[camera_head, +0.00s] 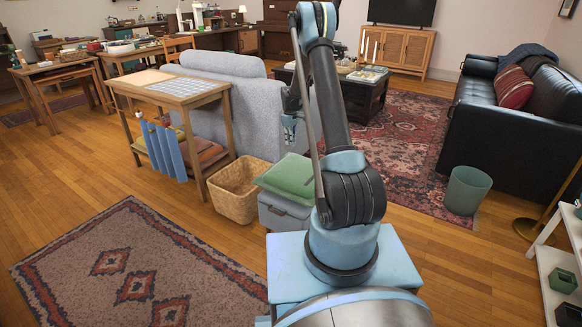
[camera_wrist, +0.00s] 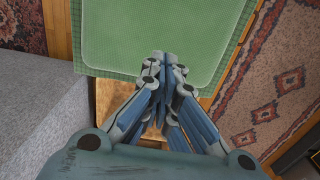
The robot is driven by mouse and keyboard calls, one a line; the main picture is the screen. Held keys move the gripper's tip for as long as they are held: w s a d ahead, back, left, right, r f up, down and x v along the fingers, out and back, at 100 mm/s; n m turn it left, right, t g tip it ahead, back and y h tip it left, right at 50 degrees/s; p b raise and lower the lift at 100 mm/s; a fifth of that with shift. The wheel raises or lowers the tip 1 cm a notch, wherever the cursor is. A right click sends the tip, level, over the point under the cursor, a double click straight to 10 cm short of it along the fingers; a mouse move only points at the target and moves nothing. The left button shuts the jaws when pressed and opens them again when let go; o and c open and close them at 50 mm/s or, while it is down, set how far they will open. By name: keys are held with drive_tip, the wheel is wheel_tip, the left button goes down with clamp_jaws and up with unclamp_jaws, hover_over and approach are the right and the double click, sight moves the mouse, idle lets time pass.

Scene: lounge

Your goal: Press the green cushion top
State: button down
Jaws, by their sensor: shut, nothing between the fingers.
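The green cushion top (camera_head: 288,177) lies on a grey box-like stool (camera_head: 284,212) in the head view, just left of my arm. In the wrist view the cushion top (camera_wrist: 150,35) fills the upper middle, with a lighter padded middle and a checked green border. My gripper (camera_wrist: 162,56) is shut and empty, and its fingertips overlap the cushion's near part in the wrist view. I cannot tell whether the fingertips touch it.
A woven basket (camera_head: 236,190) stands left of the stool. A grey sofa (camera_head: 225,95) and a wooden side table (camera_head: 172,92) are behind it. A green bin (camera_head: 467,190) stands at the right. A patterned rug (camera_head: 135,275) covers open floor at the front left.

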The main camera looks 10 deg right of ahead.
sight(291, 168)
drive_tip(key=shift+s+r, duration=0.15)
drive_tip(key=shift+r, duration=0.05)
wheel_tip(291, 168, down, 14)
drive_tip(key=shift+f, duration=0.1)
idle(0.8)
drive_tip(key=shift+f, duration=1.2)
wheel_tip(291, 168, up, 14)
idle(0.4)
